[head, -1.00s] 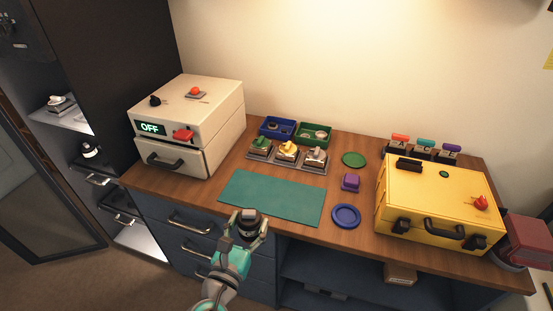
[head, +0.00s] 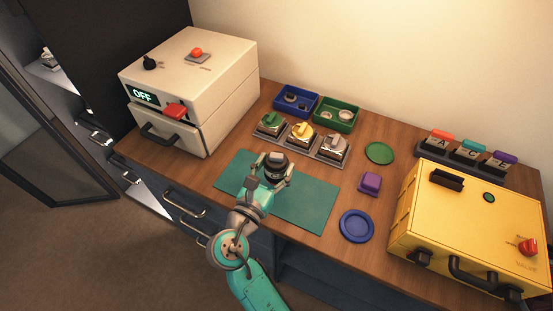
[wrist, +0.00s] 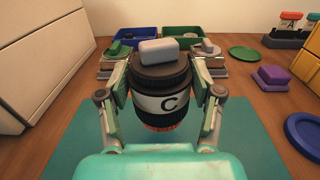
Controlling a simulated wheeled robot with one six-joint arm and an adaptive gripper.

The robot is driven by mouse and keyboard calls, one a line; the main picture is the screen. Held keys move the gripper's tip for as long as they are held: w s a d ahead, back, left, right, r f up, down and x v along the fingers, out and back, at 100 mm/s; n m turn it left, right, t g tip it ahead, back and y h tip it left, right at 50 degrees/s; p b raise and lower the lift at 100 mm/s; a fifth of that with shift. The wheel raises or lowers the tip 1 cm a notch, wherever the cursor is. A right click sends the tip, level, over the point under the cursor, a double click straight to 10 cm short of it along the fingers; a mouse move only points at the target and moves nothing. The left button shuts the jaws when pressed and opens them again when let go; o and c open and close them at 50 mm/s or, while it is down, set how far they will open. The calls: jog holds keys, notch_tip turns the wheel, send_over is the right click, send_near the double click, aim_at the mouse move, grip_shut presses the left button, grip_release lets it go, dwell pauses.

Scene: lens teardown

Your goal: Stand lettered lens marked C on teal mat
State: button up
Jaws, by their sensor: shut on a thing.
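The lens also shows in the head view (head: 274,164), over the teal mat (head: 308,206). The mat is flat on the wooden counter and spreads below the lens in the wrist view (wrist: 246,150). I cannot tell whether the lens base touches the mat.
Behind the mat stand several square-based pieces with green, yellow and grey tops (head: 301,134), then a blue bin (head: 296,100) and a green bin (head: 335,114). A white OFF-display box (head: 190,90) is left. A purple block (head: 370,183), blue dish (head: 357,226) and yellow case (head: 465,220) are right.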

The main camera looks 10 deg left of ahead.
aim_at(272, 183)
jog(key=shift+f, duration=1.9)
jog(key=shift+s, duration=0.15)
jog(key=shift+f, duration=0.45)
jog(key=o, duration=1.2)
jog(key=shift+f, duration=0.1)
jog(key=v, duration=1.2)
jog(key=shift+a, duration=0.1)
